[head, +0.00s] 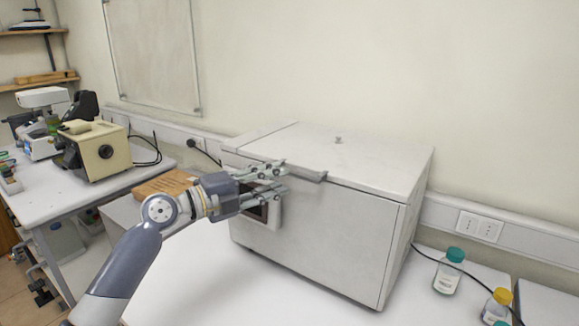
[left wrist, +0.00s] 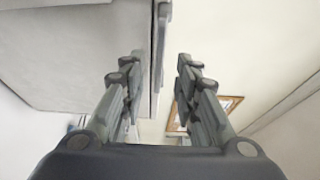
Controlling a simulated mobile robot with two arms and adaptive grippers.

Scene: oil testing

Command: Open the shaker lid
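The shaker (head: 325,235) is a large white box on the bench, and its flat lid (head: 350,155) is down on the body. A grey handle strip (head: 310,176) runs along the lid's front edge. My left gripper (head: 282,178) is in front of the shaker's left part, beside the handle strip, partly hiding the dark display panel. In the left wrist view my left gripper (left wrist: 160,68) has its fingers apart with nothing clasped. The shaker's front and lid edge (left wrist: 162,40) show just beyond the fingertips; I cannot tell if they touch. My right gripper is not in view.
Bottles with a green cap (head: 448,272) and a yellow cap (head: 497,305) stand right of the shaker. A beige instrument (head: 98,150) sits on the left bench. A brown wooden block (head: 165,183) lies behind my left arm. The bench front is clear.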

